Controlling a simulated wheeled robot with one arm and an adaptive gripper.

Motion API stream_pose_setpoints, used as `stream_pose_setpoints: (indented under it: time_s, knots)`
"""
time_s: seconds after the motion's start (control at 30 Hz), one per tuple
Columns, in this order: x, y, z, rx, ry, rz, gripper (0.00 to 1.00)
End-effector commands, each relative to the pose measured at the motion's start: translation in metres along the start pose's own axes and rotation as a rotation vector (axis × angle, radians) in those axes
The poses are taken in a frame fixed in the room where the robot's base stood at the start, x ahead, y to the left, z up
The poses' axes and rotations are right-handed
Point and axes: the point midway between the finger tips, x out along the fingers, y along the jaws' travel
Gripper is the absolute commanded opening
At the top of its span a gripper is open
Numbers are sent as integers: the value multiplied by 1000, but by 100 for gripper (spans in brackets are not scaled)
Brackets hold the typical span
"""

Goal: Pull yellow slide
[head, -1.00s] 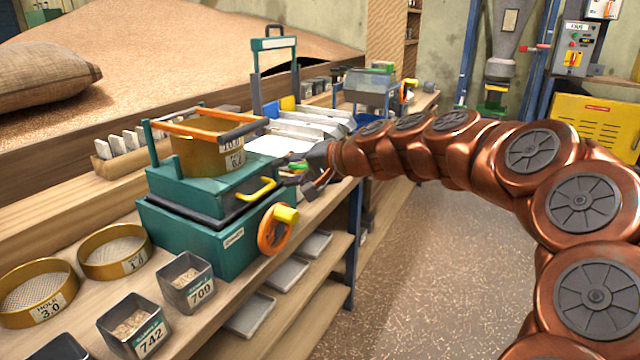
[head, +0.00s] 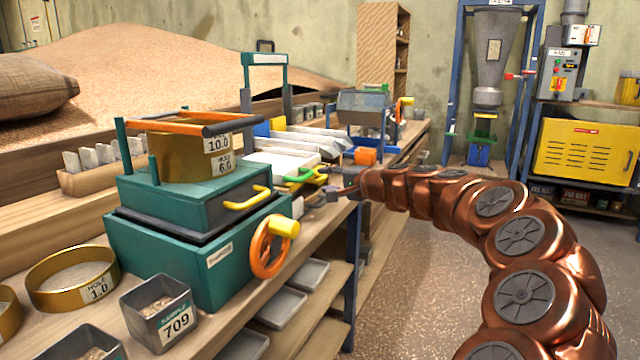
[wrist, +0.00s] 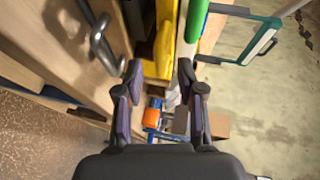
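A yellow bar, which looks like the yellow slide (wrist: 164,45), lies ahead of my gripper in the wrist view, beside a green bar (wrist: 198,18). In the head view a small yellow end (head: 322,177) shows beside a green handle (head: 301,175), just behind my gripper (head: 338,190). In the wrist view my gripper (wrist: 160,72) is open and empty, its two fingers spread. The yellow bar runs toward the gap between the fingertips. I cannot tell whether anything touches it.
A teal sieve machine (head: 180,255) with a yellow handle (head: 247,198) and an orange handwheel (head: 270,248) stands left on the bench. A bent metal handle (wrist: 98,42) is close to the left finger. Open floor (head: 410,260) lies right of the bench.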

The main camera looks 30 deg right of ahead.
Motion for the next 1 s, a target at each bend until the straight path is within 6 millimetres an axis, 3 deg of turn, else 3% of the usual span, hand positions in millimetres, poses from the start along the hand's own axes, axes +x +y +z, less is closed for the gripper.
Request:
stream_pose_setpoints:
  time_s: [0.1,0.3,0.63,1.0]
  knots:
    - [16,2,2,-1,-3,1,38]
    - [31,0,2,-3,-4,0,38]
    - [33,-1,3,-2,-5,-1,38]
    - [33,-1,3,-2,-5,-1,1]
